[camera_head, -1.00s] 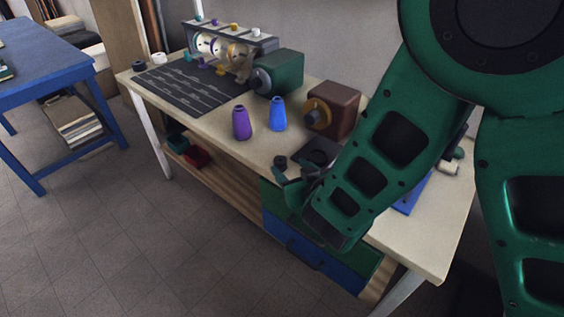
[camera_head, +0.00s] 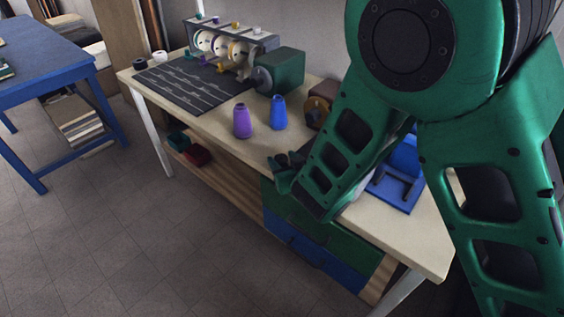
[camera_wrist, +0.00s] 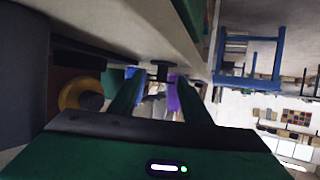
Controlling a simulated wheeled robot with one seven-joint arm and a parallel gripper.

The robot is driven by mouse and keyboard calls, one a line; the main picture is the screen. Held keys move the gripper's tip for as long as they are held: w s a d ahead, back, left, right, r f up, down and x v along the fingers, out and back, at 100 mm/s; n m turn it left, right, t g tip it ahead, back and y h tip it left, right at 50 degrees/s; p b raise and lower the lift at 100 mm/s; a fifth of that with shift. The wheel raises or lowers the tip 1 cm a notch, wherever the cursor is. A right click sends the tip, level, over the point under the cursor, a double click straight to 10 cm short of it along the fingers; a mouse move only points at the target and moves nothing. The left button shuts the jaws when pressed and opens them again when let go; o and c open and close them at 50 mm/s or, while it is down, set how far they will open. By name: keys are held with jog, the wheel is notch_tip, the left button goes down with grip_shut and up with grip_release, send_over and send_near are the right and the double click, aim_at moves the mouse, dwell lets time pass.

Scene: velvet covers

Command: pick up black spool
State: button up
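A small black spool (camera_wrist: 161,70) with wide flanges shows in the wrist view, near and between the tips of my gripper's two fingers (camera_wrist: 157,85). The fingers stand apart, with a gap on either side of the spool; I cannot tell how deep it sits between them. In the head view my gripper (camera_head: 283,172) is low over the front edge of the cream workbench (camera_head: 225,126), and the spool there is hard to tell from the dark fingertips. Another black spool (camera_head: 139,64) stands at the bench's far left corner beside a white spool (camera_head: 160,57).
A purple cone (camera_head: 242,121) and a blue cone (camera_head: 278,113) stand just left of my gripper. A brown machine (camera_head: 319,105) is behind it, partly hidden by my arm. A green machine (camera_head: 283,72) and a dark ruled mat (camera_head: 188,84) lie farther left. A blue stand (camera_head: 405,176) is right.

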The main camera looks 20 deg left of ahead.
jog(key=c, duration=0.7)
jog(key=shift+r, duration=0.1)
